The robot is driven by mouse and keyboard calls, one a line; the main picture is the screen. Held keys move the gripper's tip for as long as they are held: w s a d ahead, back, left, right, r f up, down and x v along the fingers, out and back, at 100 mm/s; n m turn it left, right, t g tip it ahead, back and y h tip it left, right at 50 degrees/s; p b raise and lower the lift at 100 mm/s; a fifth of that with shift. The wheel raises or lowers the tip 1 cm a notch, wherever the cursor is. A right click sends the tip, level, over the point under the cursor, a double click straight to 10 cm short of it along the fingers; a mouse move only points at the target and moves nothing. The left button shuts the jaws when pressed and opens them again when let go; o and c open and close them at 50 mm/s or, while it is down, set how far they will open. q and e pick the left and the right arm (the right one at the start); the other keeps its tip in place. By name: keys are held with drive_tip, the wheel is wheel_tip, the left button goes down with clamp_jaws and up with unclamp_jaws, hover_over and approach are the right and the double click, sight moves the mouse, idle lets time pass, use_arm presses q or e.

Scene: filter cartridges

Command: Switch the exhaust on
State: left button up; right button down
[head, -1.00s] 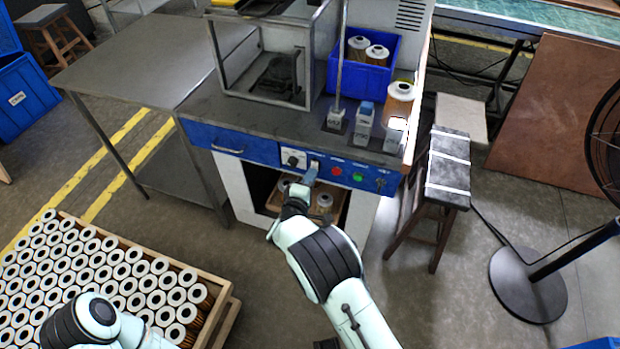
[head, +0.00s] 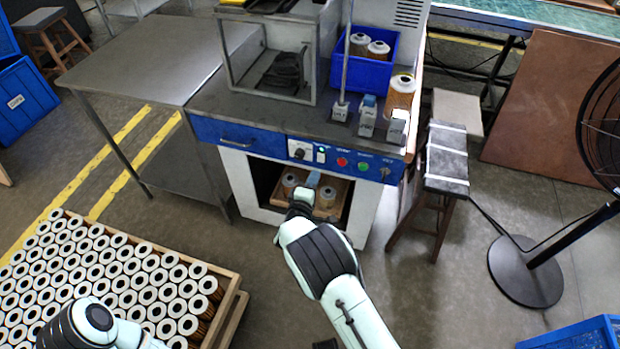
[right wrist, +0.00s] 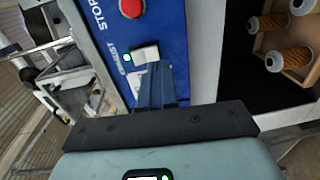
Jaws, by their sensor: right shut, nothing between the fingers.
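The exhaust switch is a small white rocker (head: 320,155) on the blue front panel (head: 235,135) of the workbench. In the right wrist view the rocker (right wrist: 145,54) sits beside the "EXHAUST" label, and a small lamp (right wrist: 127,57) next to it glows green. My right gripper (head: 312,181) is shut and empty, below and in front of the switch. In the right wrist view its blue-grey fingertips (right wrist: 155,72) are close to the rocker; a gap looks present, but contact is hard to judge. My left gripper is out of view; only part of that arm shows.
A dark knob (head: 299,152) is left of the switch; a red stop button (head: 342,162), a green button (head: 363,167) and a key switch (head: 384,172) are to its right. Below, an open bay holds a tray (head: 338,205) with cartridges. A wooden stool (head: 445,180) stands at right.

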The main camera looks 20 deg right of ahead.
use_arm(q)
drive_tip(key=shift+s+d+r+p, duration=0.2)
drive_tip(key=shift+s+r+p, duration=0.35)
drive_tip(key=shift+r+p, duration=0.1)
use_arm(e)
drive_tip(key=f+v, duration=0.2)
drive_tip(key=v, duration=0.8)
